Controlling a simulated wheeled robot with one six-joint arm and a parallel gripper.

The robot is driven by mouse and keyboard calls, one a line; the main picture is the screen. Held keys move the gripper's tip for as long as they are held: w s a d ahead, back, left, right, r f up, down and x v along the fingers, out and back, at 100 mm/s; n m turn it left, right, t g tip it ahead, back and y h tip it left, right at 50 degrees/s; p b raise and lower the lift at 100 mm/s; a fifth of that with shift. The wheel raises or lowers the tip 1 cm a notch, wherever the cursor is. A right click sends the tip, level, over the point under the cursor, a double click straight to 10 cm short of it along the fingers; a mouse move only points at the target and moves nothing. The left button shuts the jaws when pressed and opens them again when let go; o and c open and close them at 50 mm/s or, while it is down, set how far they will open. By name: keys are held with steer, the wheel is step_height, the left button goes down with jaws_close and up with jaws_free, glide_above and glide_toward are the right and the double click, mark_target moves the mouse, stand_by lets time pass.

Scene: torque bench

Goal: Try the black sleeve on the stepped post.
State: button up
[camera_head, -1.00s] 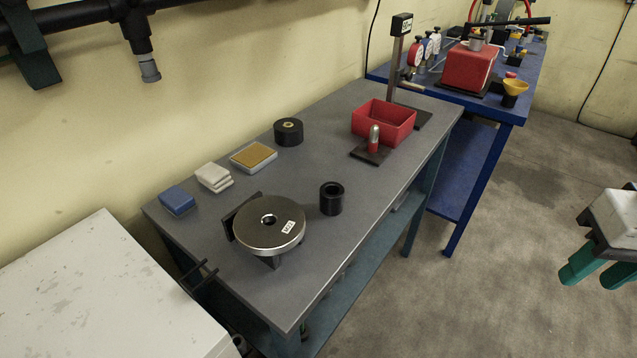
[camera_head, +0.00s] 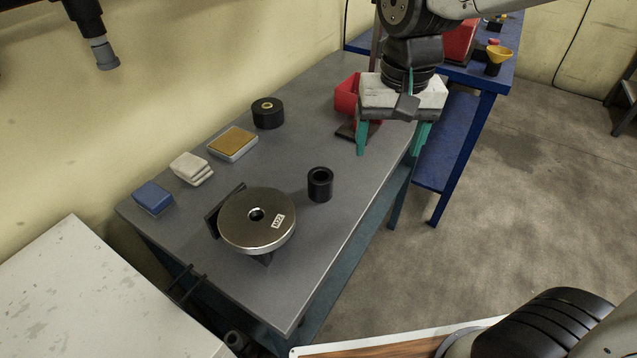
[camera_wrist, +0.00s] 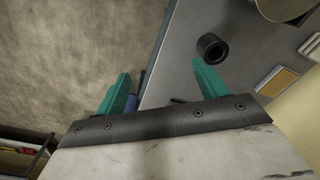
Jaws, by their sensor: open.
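The black sleeve (camera_head: 320,187) stands upright on the grey bench, right of the steel disc. It also shows in the wrist view (camera_wrist: 219,53), beyond the fingertips and to their right. My gripper (camera_head: 390,146) is open with nothing between its teal fingers, above the bench's right edge and clear of the sleeve; the wrist view shows the fingers apart (camera_wrist: 161,72). The stepped post is mostly hidden behind my gripper in the head view. Part of its dark base (camera_head: 346,131) shows left of the fingers, in front of the red bin (camera_head: 347,95).
A steel disc (camera_head: 244,235) on a dark support sits at the bench's near end. A black round piece (camera_head: 268,115), a tan-topped block (camera_head: 232,141), white pads (camera_head: 190,170) and a blue block (camera_head: 152,198) line the wall side. Bench surface around the sleeve is clear.

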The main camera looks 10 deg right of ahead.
glide_above(320, 183)
steer(key=w, duration=0.2)
step_height(320, 183, down, 6)
steer(key=shift+m, duration=0.3)
step_height(320, 183, down, 8)
steer(key=shift+d+r, duration=0.1)
steer(key=c, duration=1.5)
